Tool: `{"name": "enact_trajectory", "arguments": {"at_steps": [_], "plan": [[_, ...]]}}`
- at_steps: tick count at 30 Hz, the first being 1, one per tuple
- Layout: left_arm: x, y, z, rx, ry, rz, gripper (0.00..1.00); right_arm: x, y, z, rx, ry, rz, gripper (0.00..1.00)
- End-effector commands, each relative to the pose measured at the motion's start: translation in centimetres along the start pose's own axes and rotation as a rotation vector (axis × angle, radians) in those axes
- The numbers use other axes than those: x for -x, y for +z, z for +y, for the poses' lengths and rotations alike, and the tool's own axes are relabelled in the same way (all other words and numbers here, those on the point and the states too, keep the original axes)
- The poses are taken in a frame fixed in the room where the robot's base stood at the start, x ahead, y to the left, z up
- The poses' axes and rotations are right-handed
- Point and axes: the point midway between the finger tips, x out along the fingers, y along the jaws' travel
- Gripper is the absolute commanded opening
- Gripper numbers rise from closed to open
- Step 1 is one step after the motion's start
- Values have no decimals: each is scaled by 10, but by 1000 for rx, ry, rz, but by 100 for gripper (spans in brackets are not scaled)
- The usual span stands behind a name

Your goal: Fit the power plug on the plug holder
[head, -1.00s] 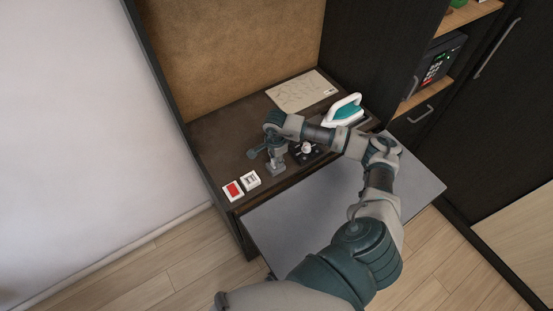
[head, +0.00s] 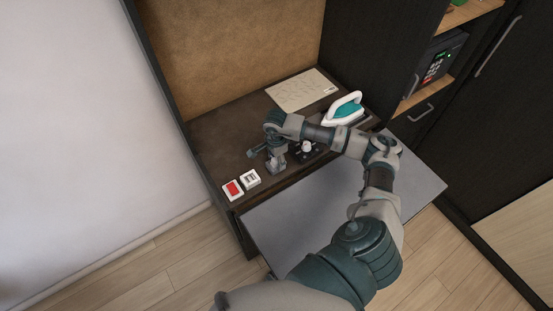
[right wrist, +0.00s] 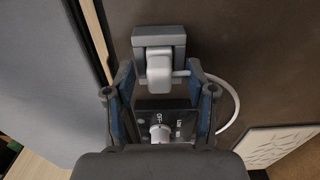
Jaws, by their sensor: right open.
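The light grey power plug (right wrist: 158,70) lies against the grey block of the plug holder (right wrist: 158,36) in the right wrist view, in line with it. How deep it sits cannot be told. A white cable (right wrist: 235,100) curves from it to the right. My right gripper (right wrist: 160,78) is open, with one finger on each side of the plug and gaps between. In the head view, my right gripper (head: 267,155) is over the holder (head: 276,167) near the shelf's front edge and partly hides plug and holder. My left gripper is not in view.
A black control box with a white knob (right wrist: 160,132) is between my fingers' bases in the wrist view. In the head view, a white and teal iron (head: 345,111) and a paper sheet (head: 298,90) lie right and behind. A red switch (head: 232,189) and white socket (head: 250,179) are left.

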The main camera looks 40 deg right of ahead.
Motion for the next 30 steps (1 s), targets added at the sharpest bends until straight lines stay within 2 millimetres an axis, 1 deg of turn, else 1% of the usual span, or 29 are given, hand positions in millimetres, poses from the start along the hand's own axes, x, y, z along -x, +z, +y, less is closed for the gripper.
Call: {"name": "enact_trajectory", "arguments": {"at_steps": [5, 12, 16, 21, 30], "plan": [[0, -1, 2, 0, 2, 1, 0, 25, 0, -2, -1, -5, 0, 55], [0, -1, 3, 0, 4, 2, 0, 79, 0, -2, 0, -3, -1, 55], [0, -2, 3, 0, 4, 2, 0, 101, 0, -3, 0, -3, -1, 55], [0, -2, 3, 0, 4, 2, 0, 115, -1, -2, 0, 0, 0, 55], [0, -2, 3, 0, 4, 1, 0, 116, 0, -2, 0, 1, 0, 55]]}}
